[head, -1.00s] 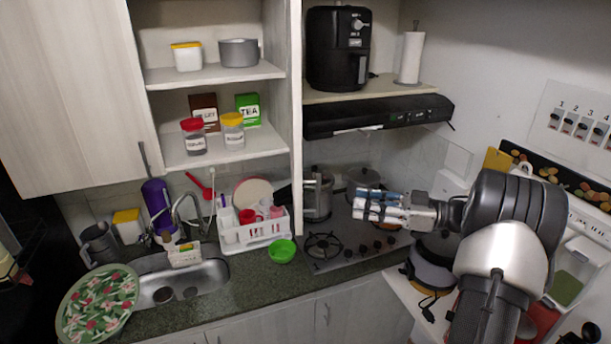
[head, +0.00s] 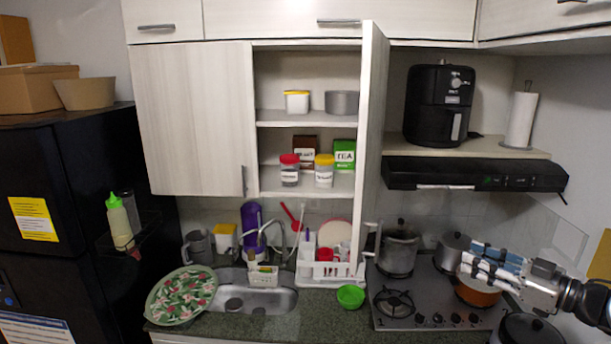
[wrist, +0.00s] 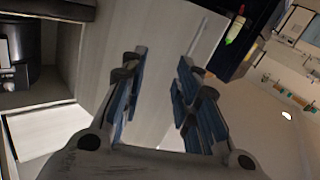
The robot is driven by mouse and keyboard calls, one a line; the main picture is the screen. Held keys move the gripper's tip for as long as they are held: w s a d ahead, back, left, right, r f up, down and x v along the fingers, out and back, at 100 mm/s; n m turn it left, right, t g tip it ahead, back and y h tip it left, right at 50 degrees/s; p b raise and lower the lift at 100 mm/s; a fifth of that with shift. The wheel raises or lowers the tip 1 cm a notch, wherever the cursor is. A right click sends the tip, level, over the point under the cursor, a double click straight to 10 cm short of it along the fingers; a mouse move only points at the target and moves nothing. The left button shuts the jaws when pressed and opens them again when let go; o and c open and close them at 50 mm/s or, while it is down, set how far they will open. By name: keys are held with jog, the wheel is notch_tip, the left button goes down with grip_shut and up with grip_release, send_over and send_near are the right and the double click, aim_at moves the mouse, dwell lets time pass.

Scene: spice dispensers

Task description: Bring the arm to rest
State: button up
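My gripper (head: 492,264) is at the right of the head view, in front of the stove. It reaches in from the right edge and points left. In the wrist view my gripper (wrist: 160,85) shows its two blue-padded fingers apart, with nothing between them. Behind the fingers in that view is a pale cabinet surface (wrist: 150,45). In the head view the fingers overlap an orange pot (head: 478,293) behind them; I cannot tell the distance between them.
An open cabinet door (head: 371,150) juts out at the centre. The stove (head: 425,318) holds several pots. A range hood (head: 470,174) is above it, with a black air fryer (head: 437,105) higher up. A dish rack (head: 330,277) and green bowl (head: 350,296) stand left of the stove.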

jog(key=w+a+r+m+t+h+b, duration=0.35)
jog(key=w+a+m+h+b, duration=0.2)
jog(key=h+b, duration=0.4)
jog(key=s+a+f+m+g+b, duration=0.1)
jog(key=s+a+f+g+b, duration=0.2)
jog(key=s+a+f, duration=0.4)
jog(key=s+a+f+m+g+b, duration=0.1)
jog(key=s+a+f+g+b, duration=0.3)
jog(key=s+a+f, duration=0.3)
jog(key=s+a+f+m+g+b, duration=0.1)
jog(key=s+a+f+g+b, duration=0.2)
jog(key=s+f, duration=1.1)
jog(key=s+a+g+h, duration=0.1)
jog(key=s+a+g, duration=0.1)
jog(key=s+a, duration=0.3)
jog(key=shift+s+g, duration=0.35)
jog(key=shift+s, duration=0.75)
jog(key=shift+a+f+m, duration=0.1)
jog(key=shift+m, duration=0.15)
